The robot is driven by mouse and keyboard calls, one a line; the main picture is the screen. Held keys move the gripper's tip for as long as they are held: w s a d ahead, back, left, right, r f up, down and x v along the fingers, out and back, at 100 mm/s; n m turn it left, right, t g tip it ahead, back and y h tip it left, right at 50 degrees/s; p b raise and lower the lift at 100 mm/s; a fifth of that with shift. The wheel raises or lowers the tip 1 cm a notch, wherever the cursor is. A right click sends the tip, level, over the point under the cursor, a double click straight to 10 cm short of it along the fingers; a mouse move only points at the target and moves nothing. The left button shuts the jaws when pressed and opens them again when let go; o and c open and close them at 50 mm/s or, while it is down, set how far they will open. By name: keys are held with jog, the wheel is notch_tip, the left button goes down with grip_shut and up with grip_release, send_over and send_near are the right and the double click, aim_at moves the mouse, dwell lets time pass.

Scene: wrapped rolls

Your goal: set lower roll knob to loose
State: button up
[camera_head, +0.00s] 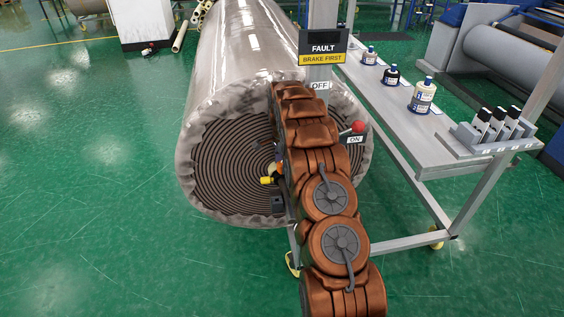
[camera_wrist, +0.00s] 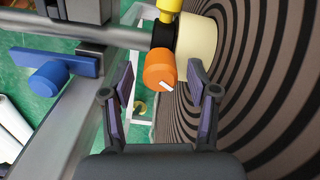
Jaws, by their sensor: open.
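In the wrist view an orange knob (camera_wrist: 160,72) with a white pointer mark sits at the end of a grey shaft, beside a cream cylinder (camera_wrist: 198,40). The mark slants down to the right. I cannot read any tight or loose label. My gripper (camera_wrist: 161,86) is open, its two fingers on either side of the knob's near end, with gaps showing. A blue knob (camera_wrist: 48,78) on a blue bracket is at the left. In the head view the large wrapped roll (camera_head: 225,60) shows its spiral end, and my arm hides most of the knob area.
The roll's spiral face (camera_wrist: 265,90) is close on the right. A red-topped lever (camera_head: 357,127) is by the "ON" label, with "OFF" above. A grey bench (camera_head: 420,145) with bottles stands at right. Green floor is clear at left.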

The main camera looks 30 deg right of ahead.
jog(key=shift+f, duration=0.15)
grip_shut()
dwell(0.4)
jog(key=shift+f+b, duration=0.1)
jog(key=shift+b, duration=0.25)
jog(key=n+b, duration=0.2)
jog(key=b, duration=0.1)
jog(key=shift+w+f+n, duration=0.1)
jog(key=shift+n, duration=0.2)
jog(key=shift+n+b, duration=1.4)
jog(key=shift+n, duration=0.4)
jog(key=shift+r, duration=0.2)
